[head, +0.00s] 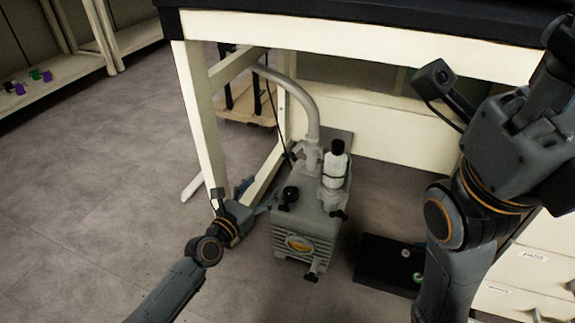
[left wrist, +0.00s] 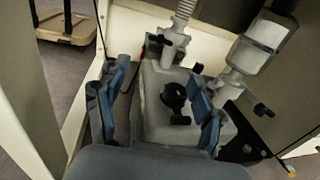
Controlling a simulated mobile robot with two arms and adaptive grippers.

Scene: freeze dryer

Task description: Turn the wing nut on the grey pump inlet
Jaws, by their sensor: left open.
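The grey pump (head: 308,225) stands on the floor under the bench. Its inlet (head: 312,155) at the back left of the top joins a grey hose; the inlet also shows in the left wrist view (left wrist: 172,48). A small dark part that looks like the wing nut (left wrist: 155,43) sits on the left of the inlet clamp; in the head view it is too small to tell. My left gripper (head: 261,192) is open beside the pump's upper left. In the left wrist view its fingers (left wrist: 158,80) are apart, with the inlet beyond them. My right gripper is out of view.
A black knob (left wrist: 175,97) and a white-bodied filter (head: 336,168) stand on the pump's top. The bench leg (head: 200,125) is close behind my left gripper. A black tray (head: 385,262) lies right of the pump. Floor at left is clear.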

